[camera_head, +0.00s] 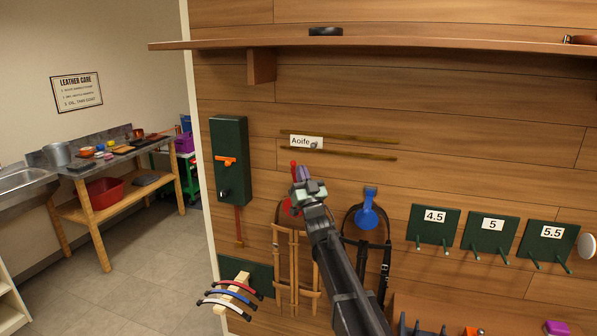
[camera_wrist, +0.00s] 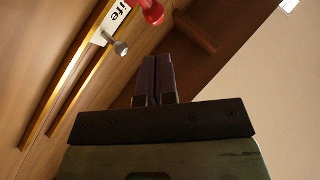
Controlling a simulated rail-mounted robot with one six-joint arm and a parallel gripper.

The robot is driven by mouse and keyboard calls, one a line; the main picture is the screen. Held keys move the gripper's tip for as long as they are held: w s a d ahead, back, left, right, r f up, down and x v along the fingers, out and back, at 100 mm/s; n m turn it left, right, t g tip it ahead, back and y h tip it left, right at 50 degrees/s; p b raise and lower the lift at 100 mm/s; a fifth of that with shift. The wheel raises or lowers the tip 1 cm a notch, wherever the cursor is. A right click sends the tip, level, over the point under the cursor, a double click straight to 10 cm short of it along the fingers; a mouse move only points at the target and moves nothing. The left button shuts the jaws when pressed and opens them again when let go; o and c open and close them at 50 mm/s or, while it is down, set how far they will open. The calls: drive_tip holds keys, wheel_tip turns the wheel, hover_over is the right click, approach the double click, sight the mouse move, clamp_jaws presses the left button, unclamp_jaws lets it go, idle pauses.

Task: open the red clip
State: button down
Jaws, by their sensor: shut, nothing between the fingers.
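The red clip (camera_head: 288,207) is on the wood wall below the "Aoife" label, over a brown bridle. My gripper and arm cover part of it. A red upright piece (camera_head: 293,168) shows just left of my fingertips, and I cannot tell how it joins the clip. In the wrist view a red rounded part (camera_wrist: 151,12) is at the top edge, cut off by the frame. My gripper (camera_head: 304,173) is shut and empty in front of the wall, beside the red piece. Its closed fingers (camera_wrist: 158,75) also show in the wrist view, apart from the red part.
The "Aoife" label (camera_head: 306,142) with a small grey knob is just above my gripper, between two thin sticks. A blue clip (camera_head: 368,212) over a black bridle is to the right. A shelf (camera_head: 400,45) runs above. A green box (camera_head: 231,150) hangs left.

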drive_tip(key=b+v, duration=0.7)
drive_tip(key=v, duration=0.4)
drive_tip(key=shift+r, duration=0.15)
